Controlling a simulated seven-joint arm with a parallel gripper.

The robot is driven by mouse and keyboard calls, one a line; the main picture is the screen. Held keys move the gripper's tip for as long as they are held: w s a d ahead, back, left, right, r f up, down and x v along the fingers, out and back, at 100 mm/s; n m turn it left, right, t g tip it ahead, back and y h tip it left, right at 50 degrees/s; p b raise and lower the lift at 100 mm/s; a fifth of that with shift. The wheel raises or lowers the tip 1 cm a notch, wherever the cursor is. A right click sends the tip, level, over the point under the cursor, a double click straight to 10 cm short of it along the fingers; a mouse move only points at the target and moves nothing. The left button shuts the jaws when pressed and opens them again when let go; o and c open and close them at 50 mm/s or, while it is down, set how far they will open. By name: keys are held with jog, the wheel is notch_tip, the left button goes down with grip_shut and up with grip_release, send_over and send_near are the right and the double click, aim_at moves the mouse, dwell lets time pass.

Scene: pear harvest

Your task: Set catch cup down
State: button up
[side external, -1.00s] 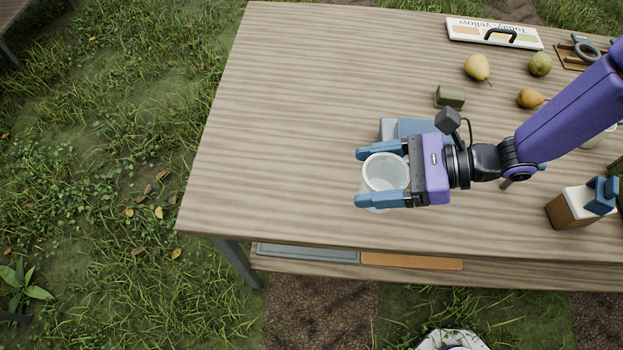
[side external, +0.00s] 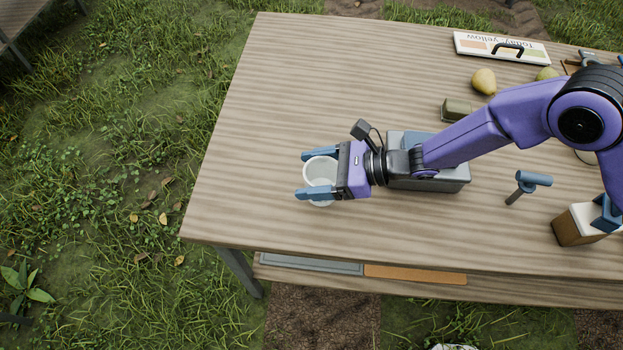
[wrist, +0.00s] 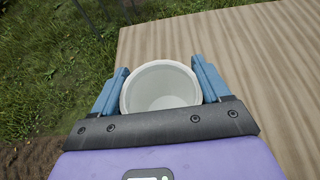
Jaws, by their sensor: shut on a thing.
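The catch cup (side external: 320,172) is a whitish, translucent round cup, upright with its open mouth facing up. My gripper (side external: 312,174) is shut on it, with one blue finger on each side, over the left part of the wooden table. In the wrist view the cup (wrist: 161,88) sits between the two blue fingers and looks empty. I cannot tell whether its base touches the table.
The wooden table (side external: 260,110) is clear around the cup, with its left edge nearby. A grey box (side external: 430,185) lies beneath my arm. A blue-handled tool (side external: 533,179), a brown-and-white box (side external: 578,228), a green block (side external: 456,109) and a yellow pear (side external: 484,81) are to the right.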

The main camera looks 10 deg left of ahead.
jog(key=shift+w+a+f, duration=0.15)
jog(key=shift+a+f, duration=0.1)
jog(key=shift+f, duration=1.6)
jog(key=shift+f, duration=0.15)
jog(key=o, duration=1)
jog(key=shift+d+r, duration=0.1)
jog(key=shift+r, duration=0.1)
jog(key=v, duration=1.2)
jog(key=shift+f, duration=0.1)
